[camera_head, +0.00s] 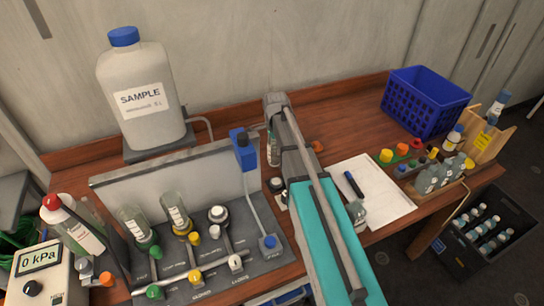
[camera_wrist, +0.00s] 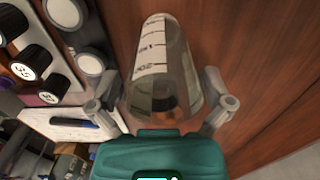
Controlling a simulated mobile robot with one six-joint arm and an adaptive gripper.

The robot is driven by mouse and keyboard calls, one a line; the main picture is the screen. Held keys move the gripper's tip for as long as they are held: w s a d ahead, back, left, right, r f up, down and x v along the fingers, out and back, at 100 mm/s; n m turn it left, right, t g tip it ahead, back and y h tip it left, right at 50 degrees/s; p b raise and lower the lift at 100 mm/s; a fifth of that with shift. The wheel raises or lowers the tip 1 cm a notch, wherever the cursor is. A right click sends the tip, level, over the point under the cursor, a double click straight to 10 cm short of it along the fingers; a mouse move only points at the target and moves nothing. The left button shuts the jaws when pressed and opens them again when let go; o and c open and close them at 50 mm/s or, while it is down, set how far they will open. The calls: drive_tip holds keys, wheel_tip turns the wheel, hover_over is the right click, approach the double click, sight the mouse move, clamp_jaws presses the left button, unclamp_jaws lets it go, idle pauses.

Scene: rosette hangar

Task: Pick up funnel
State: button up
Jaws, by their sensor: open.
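A clear, graduated glass vessel (camera_wrist: 160,75) fills the middle of the wrist view; I take it for the funnel, though its full shape is not clear. My gripper (camera_wrist: 164,107) is open, with one finger on each side of the vessel. A gap to the fingers seems to show, but contact is hard to judge. In the head view a clear glass piece (camera_head: 357,214) shows beside my arm at the paper's near-left edge, probably the same vessel. My arm hides part of it and the fingers there.
White paper (camera_head: 378,198) with a dark marker (camera_head: 354,184) lies beside the vessel. A bottle rack (camera_head: 432,172) and blue basket (camera_head: 425,100) stand to the right. The valve panel (camera_head: 205,262) and large sample jug (camera_head: 145,98) are left. Bare wood lies right of the vessel in the wrist view.

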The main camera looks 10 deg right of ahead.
drive_tip(key=shift+c, duration=0.3)
drive_tip(key=c, duration=0.9)
drive_tip(key=shift+r, duration=0.2)
wheel_tip(320, 180, up, 3)
drive_tip(key=p, duration=0.3)
drive_tip(key=shift+f, duration=0.1)
drive_tip(key=s+r+p, duration=0.3)
drive_tip(key=s, duration=0.1)
drive_tip(key=s+r+p, duration=0.3)
drive_tip(key=s, duration=0.2)
drive_tip(key=s+d+r+p, duration=0.1)
drive_tip(key=s+r+p, duration=0.3)
drive_tip(key=s, duration=0.1)
drive_tip(key=shift+d, duration=0.1)
